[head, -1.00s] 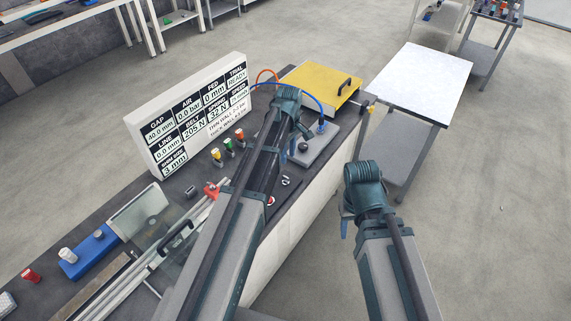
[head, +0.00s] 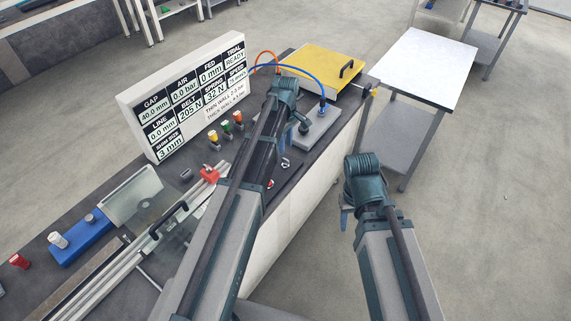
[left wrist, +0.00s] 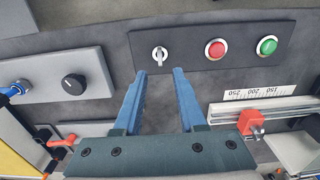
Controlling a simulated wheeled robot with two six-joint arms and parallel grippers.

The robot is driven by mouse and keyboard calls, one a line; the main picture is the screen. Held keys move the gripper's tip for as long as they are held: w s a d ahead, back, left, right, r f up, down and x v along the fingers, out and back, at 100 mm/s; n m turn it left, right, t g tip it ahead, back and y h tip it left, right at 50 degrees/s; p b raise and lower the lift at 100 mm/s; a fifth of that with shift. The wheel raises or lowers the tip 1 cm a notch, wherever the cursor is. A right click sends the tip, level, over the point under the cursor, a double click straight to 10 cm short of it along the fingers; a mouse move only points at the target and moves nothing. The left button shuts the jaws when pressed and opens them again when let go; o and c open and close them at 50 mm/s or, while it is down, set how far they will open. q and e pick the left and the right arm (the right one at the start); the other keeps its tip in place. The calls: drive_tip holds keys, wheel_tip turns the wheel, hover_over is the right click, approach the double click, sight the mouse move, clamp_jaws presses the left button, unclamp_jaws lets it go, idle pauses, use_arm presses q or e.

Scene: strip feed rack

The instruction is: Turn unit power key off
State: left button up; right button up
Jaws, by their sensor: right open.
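The power key (left wrist: 160,54) is a small silver key switch on a dark panel (left wrist: 190,63). Its light handle stands roughly upright in the left wrist view; it is also a small pale spot in the head view (head: 285,163). My left gripper (left wrist: 164,71) is open and empty, its two blue fingertips just short of the key and on either side of its line. No contact shows. In the head view my left arm hides most of this gripper (head: 289,136). My right gripper (head: 345,219) hangs off the bench's front, mostly hidden by its wrist, open.
A red button (left wrist: 215,49) and a green button (left wrist: 267,46) share the panel. A grey block with a black knob (left wrist: 74,84) lies to the left. A rail with a red clamp (left wrist: 250,121) lies to the right. A display board (head: 190,95) stands behind.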

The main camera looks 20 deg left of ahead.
sight(285, 159)
use_arm(q)
wheel_tip(285, 159, down, 7)
drive_tip(key=b, duration=0.6)
drive_tip(key=shift+f, duration=0.1)
clamp_jaws()
